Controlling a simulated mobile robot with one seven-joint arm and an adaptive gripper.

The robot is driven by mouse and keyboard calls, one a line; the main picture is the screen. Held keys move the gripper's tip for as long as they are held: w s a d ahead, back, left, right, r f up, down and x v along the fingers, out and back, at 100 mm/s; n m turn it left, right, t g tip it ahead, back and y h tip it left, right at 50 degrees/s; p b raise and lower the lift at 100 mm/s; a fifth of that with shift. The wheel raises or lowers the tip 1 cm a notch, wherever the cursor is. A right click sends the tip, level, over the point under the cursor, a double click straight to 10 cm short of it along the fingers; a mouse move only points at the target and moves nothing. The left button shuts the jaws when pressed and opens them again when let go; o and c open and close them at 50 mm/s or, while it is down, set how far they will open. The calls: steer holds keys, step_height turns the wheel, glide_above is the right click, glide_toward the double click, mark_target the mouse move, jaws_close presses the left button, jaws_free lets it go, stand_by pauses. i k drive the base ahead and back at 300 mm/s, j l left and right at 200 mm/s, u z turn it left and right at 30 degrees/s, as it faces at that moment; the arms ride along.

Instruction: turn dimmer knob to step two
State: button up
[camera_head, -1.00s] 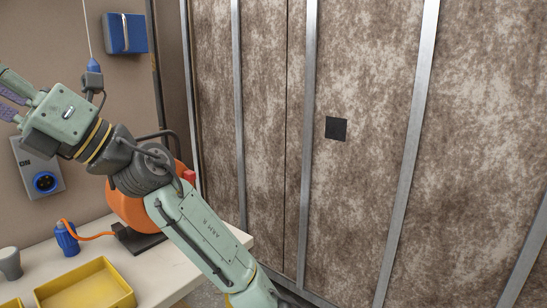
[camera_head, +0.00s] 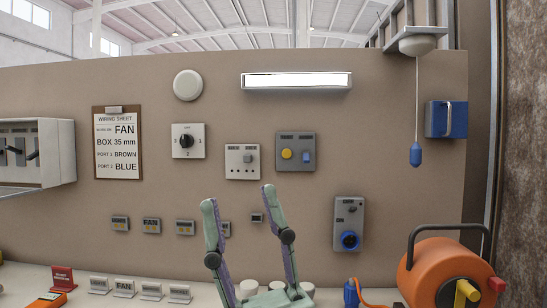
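A square light plate (camera_head: 188,153) on the beige wall carries a round black knob (camera_head: 186,141). Marks stand around it: what looks like OFF above, 3 at the left, 1 at the right and 2 below. The knob's pointer is too small to read. My gripper (camera_head: 239,197) is open and empty, its two fingers pointing up, below and to the right of this plate. It looks apart from the knob.
Right of the plate are a switch plate (camera_head: 242,174) and a grey box (camera_head: 295,138) with yellow and blue controls. A wiring sheet (camera_head: 118,150) hangs to the left. A bench below holds small signs and an orange reel (camera_head: 430,270). A pull cord (camera_head: 416,155) hangs at right.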

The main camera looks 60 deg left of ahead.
mark_target(186, 140)
steer(key=u, duration=2.1)
steer(key=k+j+z, duration=0.1)
steer(key=j+z, duration=0.2)
steer(key=k+j+z, duration=0.35)
steer(key=j+z, duration=0.2)
steer(key=i+j, duration=0.25)
steer(key=i, duration=0.2)
steer(key=i+j, duration=0.25)
steer(key=i, duration=0.25)
steer(key=l+z, duration=0.05)
